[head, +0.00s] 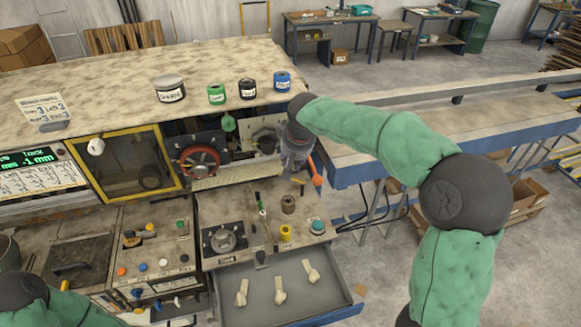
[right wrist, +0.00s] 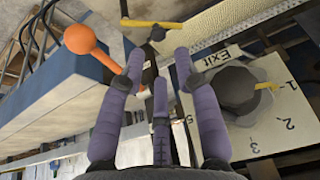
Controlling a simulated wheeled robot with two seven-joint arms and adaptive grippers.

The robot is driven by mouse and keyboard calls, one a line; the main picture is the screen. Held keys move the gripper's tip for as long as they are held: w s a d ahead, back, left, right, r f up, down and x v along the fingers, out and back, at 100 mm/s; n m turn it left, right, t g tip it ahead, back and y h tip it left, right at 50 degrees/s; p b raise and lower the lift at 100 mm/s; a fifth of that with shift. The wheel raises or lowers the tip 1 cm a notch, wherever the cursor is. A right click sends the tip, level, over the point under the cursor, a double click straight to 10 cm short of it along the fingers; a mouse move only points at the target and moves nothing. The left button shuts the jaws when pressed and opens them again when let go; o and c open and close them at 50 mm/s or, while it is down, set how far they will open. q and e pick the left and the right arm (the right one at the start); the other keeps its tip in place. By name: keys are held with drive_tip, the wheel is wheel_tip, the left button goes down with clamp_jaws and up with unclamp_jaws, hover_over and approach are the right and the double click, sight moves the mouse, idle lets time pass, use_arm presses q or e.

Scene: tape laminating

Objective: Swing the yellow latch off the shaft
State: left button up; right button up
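My right gripper (right wrist: 159,68) has purple fingers spread apart, with nothing between them. It also shows in the head view (head: 297,160), in front of the right end of the machine. A yellow bar (right wrist: 155,23) lies just beyond the fingertips in the right wrist view, with a grey knob beside it. A small yellow piece (right wrist: 268,87) sits at the end of a grey shaft hub (right wrist: 232,88) on the numbered white "EXIT" plate, right of the fingers. I cannot tell for certain which yellow piece is the latch. My left gripper is outside the views.
An orange ball-ended lever (right wrist: 78,38) is close beside the left finger; it also shows in the head view (head: 317,180). A red handwheel (head: 199,160) is further left. An open drawer (head: 225,300) with several pale handles is below. A blue-edged bench (head: 350,168) stands right.

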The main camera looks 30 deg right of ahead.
drive_tip(key=shift+v, duration=2)
